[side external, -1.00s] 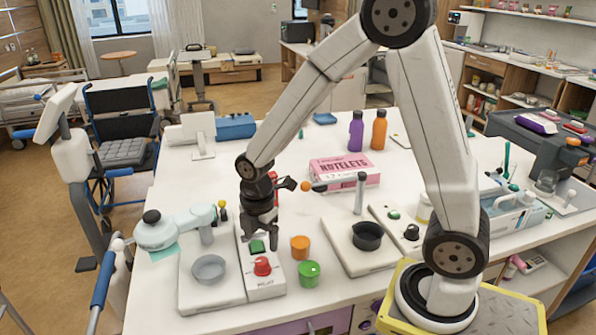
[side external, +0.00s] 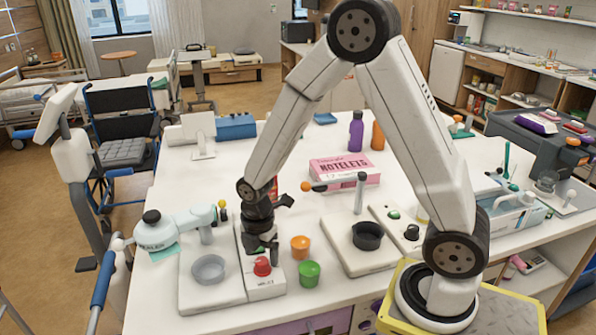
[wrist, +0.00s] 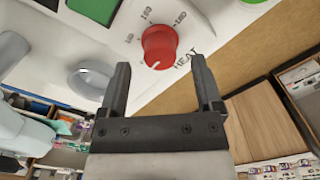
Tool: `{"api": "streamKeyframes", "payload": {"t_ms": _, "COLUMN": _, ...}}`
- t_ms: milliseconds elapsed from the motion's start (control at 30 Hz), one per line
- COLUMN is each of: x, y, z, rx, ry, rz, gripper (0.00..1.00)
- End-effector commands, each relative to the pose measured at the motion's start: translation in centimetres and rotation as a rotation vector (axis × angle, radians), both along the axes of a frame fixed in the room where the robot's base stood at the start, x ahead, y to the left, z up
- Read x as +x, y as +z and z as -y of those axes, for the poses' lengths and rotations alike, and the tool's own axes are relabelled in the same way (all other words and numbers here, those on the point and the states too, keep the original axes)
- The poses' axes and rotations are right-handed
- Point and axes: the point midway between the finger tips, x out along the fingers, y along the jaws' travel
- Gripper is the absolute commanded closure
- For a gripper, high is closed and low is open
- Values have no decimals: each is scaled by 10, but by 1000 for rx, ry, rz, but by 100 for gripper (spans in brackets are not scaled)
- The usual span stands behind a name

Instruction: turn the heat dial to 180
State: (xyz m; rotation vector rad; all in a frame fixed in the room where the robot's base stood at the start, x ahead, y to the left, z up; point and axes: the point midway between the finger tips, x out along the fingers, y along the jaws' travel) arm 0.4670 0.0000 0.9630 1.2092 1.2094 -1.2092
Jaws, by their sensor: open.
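The heat dial is a red knob (side external: 262,267) on the front of a white control box (side external: 266,287) in the side external view. In the wrist view the red dial (wrist: 160,46) stands on a white panel with the word HEAT and small numbers printed around it. The numbers are hard to read; a small white mark shows at the dial's lower edge. My gripper (side external: 263,250) points down just above and behind the dial. In the wrist view my gripper (wrist: 160,64) is open, with one finger on each side of the dial and gaps visible.
A green button (wrist: 93,9) is beside the dial. A grey round dish (side external: 208,269) on a white base is to the left. An orange cup (side external: 300,247) and a green cup (side external: 309,272) stand close on the right. A pink Notelets box (side external: 342,168) is farther back.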

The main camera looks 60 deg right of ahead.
Motion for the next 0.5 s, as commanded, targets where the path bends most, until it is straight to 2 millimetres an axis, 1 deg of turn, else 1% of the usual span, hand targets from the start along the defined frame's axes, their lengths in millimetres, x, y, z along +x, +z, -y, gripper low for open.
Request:
{"api": "streamKeyframes", "payload": {"t_ms": 33, "x": -1, "y": -6, "z": 0, "rx": 0, "ry": 0, "rz": -4, "gripper": 16}}
{"api": "streamKeyframes", "payload": {"t_ms": 200, "x": 0, "y": -20, "z": 0, "rx": 0, "ry": 0, "rz": -2, "gripper": 16}}
{"api": "streamKeyframes", "payload": {"t_ms": 300, "x": 0, "y": -25, "z": 0, "rx": 0, "ry": 0, "rz": -1, "gripper": 16}}
{"api": "streamKeyframes", "payload": {"t_ms": 500, "x": 0, "y": -30, "z": 0, "rx": 0, "ry": 0, "rz": 0, "gripper": 16}}
